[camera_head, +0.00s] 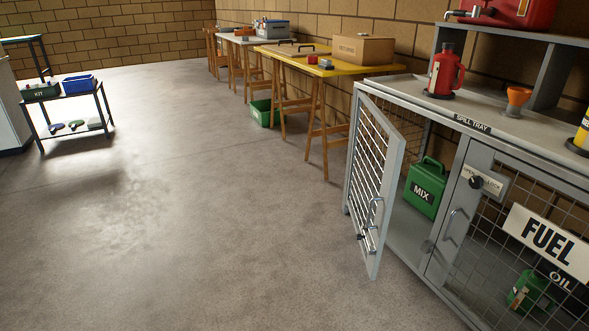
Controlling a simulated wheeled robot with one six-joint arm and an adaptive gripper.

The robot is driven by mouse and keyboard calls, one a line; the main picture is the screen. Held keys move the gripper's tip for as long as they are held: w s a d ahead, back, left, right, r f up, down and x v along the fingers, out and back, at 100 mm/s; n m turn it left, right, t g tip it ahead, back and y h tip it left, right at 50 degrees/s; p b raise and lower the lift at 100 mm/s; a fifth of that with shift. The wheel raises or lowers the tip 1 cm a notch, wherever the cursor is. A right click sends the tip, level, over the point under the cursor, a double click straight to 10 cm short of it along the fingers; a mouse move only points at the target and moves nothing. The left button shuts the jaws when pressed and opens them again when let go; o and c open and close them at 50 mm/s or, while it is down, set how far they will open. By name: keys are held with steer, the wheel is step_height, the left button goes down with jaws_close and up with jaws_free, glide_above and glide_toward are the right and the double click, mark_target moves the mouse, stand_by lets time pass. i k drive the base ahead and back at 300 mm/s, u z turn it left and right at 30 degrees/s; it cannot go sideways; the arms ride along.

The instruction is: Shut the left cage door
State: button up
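The left cage door (366,185) is a grey frame with wire mesh, on the front of the grey cabinet at the right. It stands wide open, swung out over the floor from its far-left hinge side. A handle (374,214) and a latch sit near its free edge. Behind it, a green can marked MIX (425,187) stands inside the open compartment. The right cage door (500,225), with a FUEL sign, appears closed. My gripper does not show in this view.
Red and yellow containers and an orange funnel (518,98) stand on the cabinet top (480,118). Trestle tables (285,57) line the back wall, with a green bin (263,113) underneath. A low rack (70,103) stands at left. The concrete floor between is clear.

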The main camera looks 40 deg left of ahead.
mark_target(377, 233)
steer(key=u, duration=0.65)
steer(key=i, duration=0.6)
steer(key=z, duration=0.1)
steer(key=k, duration=1.25)
steer(key=u, duration=0.1)
steer(key=i, duration=0.6)
steer(key=u, duration=0.45)
steer(key=i, duration=1.15)
steer(key=z, duration=0.7)
